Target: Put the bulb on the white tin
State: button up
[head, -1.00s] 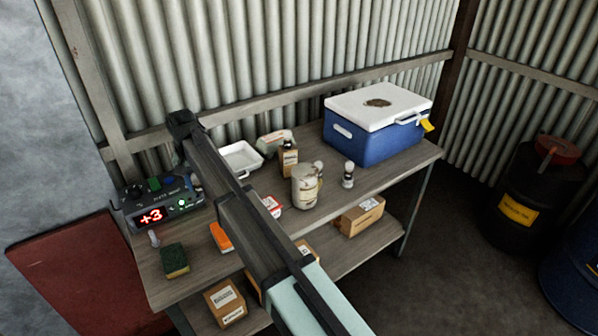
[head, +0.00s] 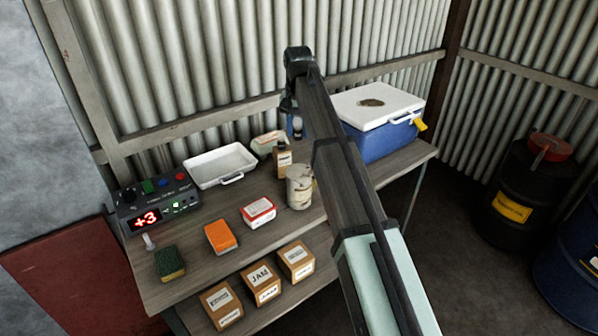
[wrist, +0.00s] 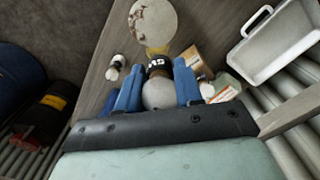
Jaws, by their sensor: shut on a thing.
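The bulb (wrist: 159,94), a pale round globe with a dark lettered part beyond it, is between the blue fingers of my gripper (wrist: 156,84) in the wrist view. My gripper is shut on it. In the head view my gripper (head: 293,124) hangs over the back of the bench, and the bulb is hard to make out there. The white tin (head: 299,190), worn with brownish patches, stands upright on the bench, in front of my gripper. Its round pale top (wrist: 153,20) shows beyond the bulb in the wrist view, apart from the globe.
A brown bottle (head: 283,162) stands close behind the tin. A red-and-white box (head: 258,212), orange block (head: 221,236) and white tray (head: 220,163) lie to the left. The blue cooler (head: 383,142) is at the right. A small dark-and-white item (wrist: 115,66) stands beside the tin.

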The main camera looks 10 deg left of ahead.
aim_at(299, 171)
jog(key=shift+s+d+f, duration=0.1)
jog(key=shift+s+f, duration=0.3)
jog(key=shift+f, duration=1.3)
jog(key=shift+s+d+f, duration=0.15)
jog(key=shift+s+f, duration=0.3)
jog(key=shift+f, duration=1.25)
jog(key=shift+s+d+f, duration=0.1)
jog(key=shift+s+f, duration=0.3)
jog(key=shift+f, duration=1.3)
jog(key=shift+f, duration=0.15)
jog(key=o, duration=1)
jog(key=shift+o, duration=0.2)
notch_tip(299, 171, up, 12)
jog(key=shift+r, duration=0.2)
